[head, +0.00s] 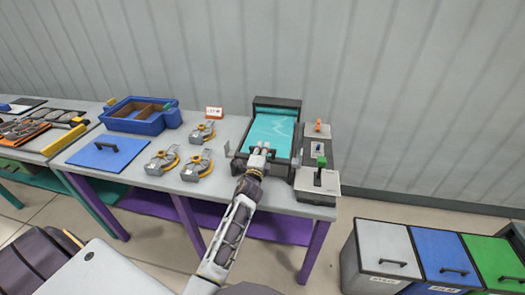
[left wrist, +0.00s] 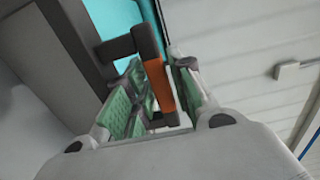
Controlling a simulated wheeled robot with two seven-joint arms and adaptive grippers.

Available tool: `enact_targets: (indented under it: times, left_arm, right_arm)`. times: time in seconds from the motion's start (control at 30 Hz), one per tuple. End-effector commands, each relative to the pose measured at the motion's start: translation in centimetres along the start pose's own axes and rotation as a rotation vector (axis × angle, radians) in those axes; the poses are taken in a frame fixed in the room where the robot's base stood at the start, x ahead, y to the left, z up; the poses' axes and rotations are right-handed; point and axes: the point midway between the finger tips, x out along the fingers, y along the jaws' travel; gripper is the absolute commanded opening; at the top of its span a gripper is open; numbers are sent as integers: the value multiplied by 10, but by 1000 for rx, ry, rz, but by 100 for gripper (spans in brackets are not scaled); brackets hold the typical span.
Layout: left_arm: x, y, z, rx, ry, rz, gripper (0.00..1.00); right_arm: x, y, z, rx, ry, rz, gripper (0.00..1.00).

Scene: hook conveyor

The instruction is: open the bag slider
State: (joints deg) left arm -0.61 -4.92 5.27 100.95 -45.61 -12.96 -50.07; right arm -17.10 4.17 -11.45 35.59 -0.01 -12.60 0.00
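The bag slider is a dark-framed unit with a teal bag or sheet (head: 270,130) inside, at the right part of the grey table in the head view. My left gripper (head: 262,151) is at the front edge of this unit. In the left wrist view a handle with an orange bar (left wrist: 156,85) and dark ends stands between the green-padded fingers of the left gripper (left wrist: 155,100). The fingers look apart, with a gap beside the bar on the right. In the head view the gripper hides the handle. My right gripper is not in view.
A small box with a green-topped lever (head: 319,180) stands close right of the unit. Several grey-and-yellow clamp-like parts (head: 197,165), a blue lid (head: 107,152) and a blue bin (head: 140,125) are to the left. Lidded bins (head: 387,250) stand at lower right.

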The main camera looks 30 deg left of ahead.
Motion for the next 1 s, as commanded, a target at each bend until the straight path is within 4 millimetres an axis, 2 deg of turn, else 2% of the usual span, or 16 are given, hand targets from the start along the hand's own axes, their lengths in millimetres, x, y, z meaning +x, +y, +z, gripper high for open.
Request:
enact_targets:
  times: [0.13, 0.37, 1.0]
  left_arm:
    - [0, 0, 0, 0, 1, 0, 23]
    - [-6, 0, -1, -1, 1, -1, 23]
    - [-59, 1, 0, -1, 0, 1, 23]
  right_arm:
    - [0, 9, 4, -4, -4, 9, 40]
    - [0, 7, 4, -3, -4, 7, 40]
    - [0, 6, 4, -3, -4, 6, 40]
